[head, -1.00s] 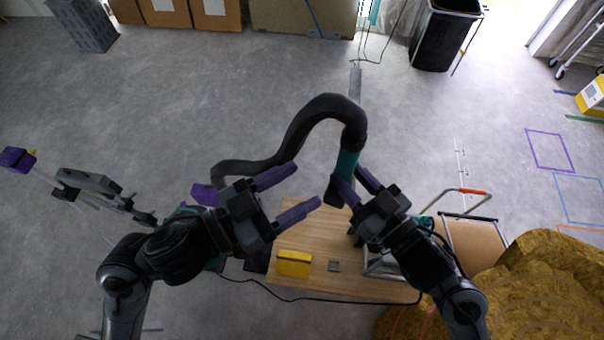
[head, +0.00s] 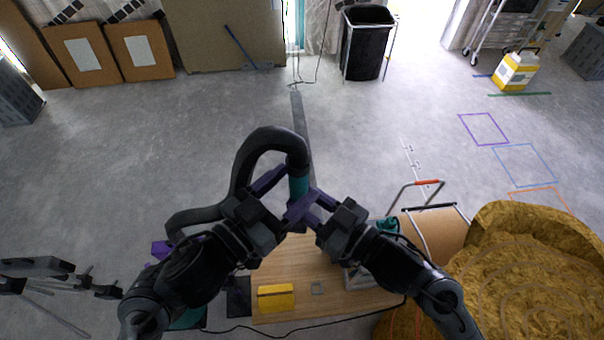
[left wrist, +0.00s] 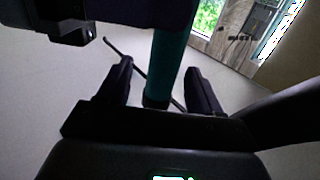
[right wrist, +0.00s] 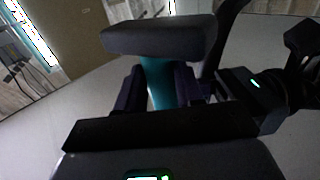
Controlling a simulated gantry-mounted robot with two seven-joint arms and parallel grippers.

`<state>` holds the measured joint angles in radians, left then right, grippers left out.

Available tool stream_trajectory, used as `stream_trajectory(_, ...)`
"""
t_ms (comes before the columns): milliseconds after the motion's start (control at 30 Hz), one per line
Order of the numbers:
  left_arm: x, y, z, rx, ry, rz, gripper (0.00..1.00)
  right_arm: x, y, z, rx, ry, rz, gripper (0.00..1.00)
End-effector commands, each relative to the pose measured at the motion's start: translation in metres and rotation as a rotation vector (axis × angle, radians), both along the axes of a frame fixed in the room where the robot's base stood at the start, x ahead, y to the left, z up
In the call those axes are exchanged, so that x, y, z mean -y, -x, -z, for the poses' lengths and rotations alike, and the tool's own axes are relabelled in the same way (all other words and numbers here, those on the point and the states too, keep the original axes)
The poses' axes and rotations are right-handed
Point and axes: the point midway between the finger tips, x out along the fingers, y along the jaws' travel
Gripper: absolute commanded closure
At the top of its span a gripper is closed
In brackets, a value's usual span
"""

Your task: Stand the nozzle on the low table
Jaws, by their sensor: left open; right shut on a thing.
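The nozzle (head: 299,187) is a teal tube on the end of a thick black hose (head: 243,165). It is held up above the low wooden table (head: 350,300), near its far edge. My right gripper (head: 308,206) is shut on the nozzle; the tube also shows between its fingers in the right wrist view (right wrist: 157,85). My left gripper (head: 286,190) is open, with its fingers reaching either side of the tube, as the left wrist view shows (left wrist: 167,65). The nozzle's lower end is hidden by the grippers in the head view.
A metal frame with an orange grip (head: 427,183) stands at the right.

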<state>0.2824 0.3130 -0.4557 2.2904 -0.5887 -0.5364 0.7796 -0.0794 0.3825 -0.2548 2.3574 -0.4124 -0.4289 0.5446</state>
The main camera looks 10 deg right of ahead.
Motion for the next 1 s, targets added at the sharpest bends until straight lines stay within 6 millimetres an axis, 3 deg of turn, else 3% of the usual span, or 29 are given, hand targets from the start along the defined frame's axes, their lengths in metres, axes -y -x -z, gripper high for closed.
stream_trajectory(300,0.023,-0.017,-0.001,0.0,0.001,0.001,0.35,0.0,0.0,-0.001,0.002,-0.001,0.0,1.0)
stream_trajectory(700,0.025,-0.019,0.0,0.001,0.001,0.0,0.36,0.0,0.0,-0.001,0.002,-0.001,0.0,1.0)
stream_trajectory(1000,0.026,-0.018,0.0,0.001,0.0,0.003,0.82,0.0,0.0,-0.001,0.002,-0.001,0.001,1.0)
